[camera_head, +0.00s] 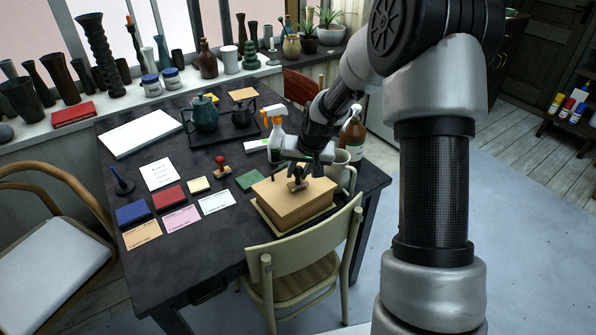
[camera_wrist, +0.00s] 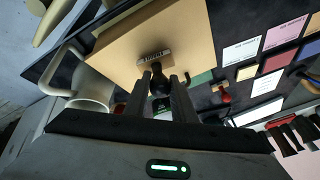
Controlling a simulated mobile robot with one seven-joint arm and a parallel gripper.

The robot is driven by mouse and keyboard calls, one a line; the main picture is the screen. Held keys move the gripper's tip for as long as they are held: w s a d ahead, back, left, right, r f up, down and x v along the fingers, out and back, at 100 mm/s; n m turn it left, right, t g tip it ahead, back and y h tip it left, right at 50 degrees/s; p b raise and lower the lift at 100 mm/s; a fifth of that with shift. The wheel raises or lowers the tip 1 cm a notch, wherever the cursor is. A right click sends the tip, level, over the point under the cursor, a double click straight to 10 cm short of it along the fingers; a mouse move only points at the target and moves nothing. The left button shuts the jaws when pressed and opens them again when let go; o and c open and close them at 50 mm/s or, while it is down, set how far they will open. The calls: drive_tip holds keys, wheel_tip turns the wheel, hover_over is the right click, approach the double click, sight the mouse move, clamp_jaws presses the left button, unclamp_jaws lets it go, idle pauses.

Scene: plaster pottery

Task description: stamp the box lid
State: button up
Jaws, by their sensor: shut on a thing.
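The cardboard box (camera_head: 290,208) stands on the dark table near its front right edge, with a plain tan lid; the lid also shows in the wrist view (camera_wrist: 190,30). My gripper (camera_head: 298,174) is above the lid, shut on a stamp with a dark handle and a wooden base (camera_head: 297,185). In the wrist view the handle is between the fingers (camera_wrist: 165,90), and the stamp's base (camera_wrist: 155,56) appears against the lid. I cannot tell whether it touches the lid. No mark shows on the visible part of the lid.
A red-handled stamp (camera_head: 221,167) and a blue stamp (camera_head: 121,183) stand on the table. Blue (camera_head: 133,213), red (camera_head: 169,197) and green (camera_head: 250,180) pads lie there with paper cards. A white mug (camera_head: 342,165), spray bottle (camera_head: 275,138) and brown bottle (camera_head: 353,136) are close behind the box. A chair (camera_head: 305,255) stands in front.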

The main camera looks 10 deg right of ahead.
drive_tip(key=shift+f+b, duration=0.4)
drive_tip(key=shift+f, duration=0.1)
idle(1.3)
drive_tip(key=shift+r+p, duration=2.15)
drive_tip(key=shift+r, duration=1.45)
drive_tip(key=shift+w, duration=0.1)
